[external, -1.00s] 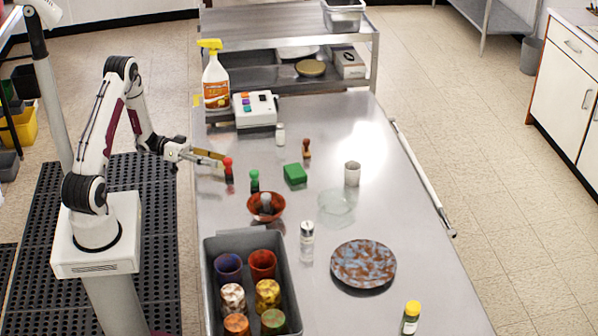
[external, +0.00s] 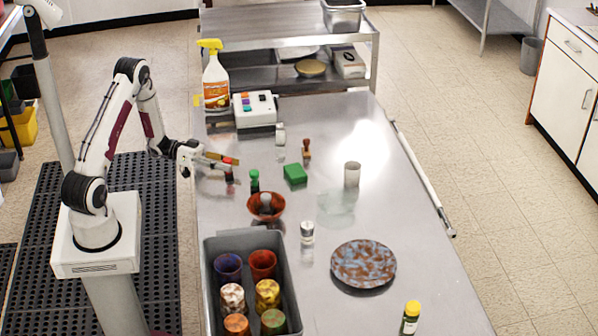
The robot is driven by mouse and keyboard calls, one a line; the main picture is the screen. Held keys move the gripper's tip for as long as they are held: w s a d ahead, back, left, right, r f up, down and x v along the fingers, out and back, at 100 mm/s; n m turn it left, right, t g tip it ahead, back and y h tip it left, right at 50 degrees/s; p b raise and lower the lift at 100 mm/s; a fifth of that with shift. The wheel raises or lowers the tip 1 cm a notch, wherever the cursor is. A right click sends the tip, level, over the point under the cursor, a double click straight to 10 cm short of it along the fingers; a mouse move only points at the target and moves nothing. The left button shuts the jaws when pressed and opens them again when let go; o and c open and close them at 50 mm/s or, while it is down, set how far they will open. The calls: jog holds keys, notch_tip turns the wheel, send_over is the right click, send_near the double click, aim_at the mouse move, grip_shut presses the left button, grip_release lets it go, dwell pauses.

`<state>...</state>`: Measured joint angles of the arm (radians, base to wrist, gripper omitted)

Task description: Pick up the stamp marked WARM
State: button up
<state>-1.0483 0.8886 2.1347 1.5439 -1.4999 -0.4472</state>
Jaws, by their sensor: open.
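A stamp with a red handle and dark base (external: 229,177) stands near the left edge of the steel table. My gripper (external: 229,164) is open at its handle, with the fingers covering part of it; I cannot tell if they touch it. A stamp with a green handle (external: 254,181) stands just to the right, behind the red bowl. A stamp with a brown-orange handle (external: 306,149) stands farther back to the right. A grey-topped object (external: 265,200) sits in the red bowl (external: 278,209). No WARM marking is readable on any stamp.
A green block (external: 295,174), a white cup (external: 352,174) and a small shaker (external: 307,232) stand mid-table. A grey crate of cups (external: 214,265) and a speckled plate (external: 363,264) are nearer. A button box (external: 255,109) and spray bottle (external: 216,82) stand behind.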

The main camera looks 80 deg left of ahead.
aim_at(227, 160)
dwell(0.5)
grip_shut()
jog(key=shift+r, duration=0.1)
jog(key=shift+r, duration=4.9)
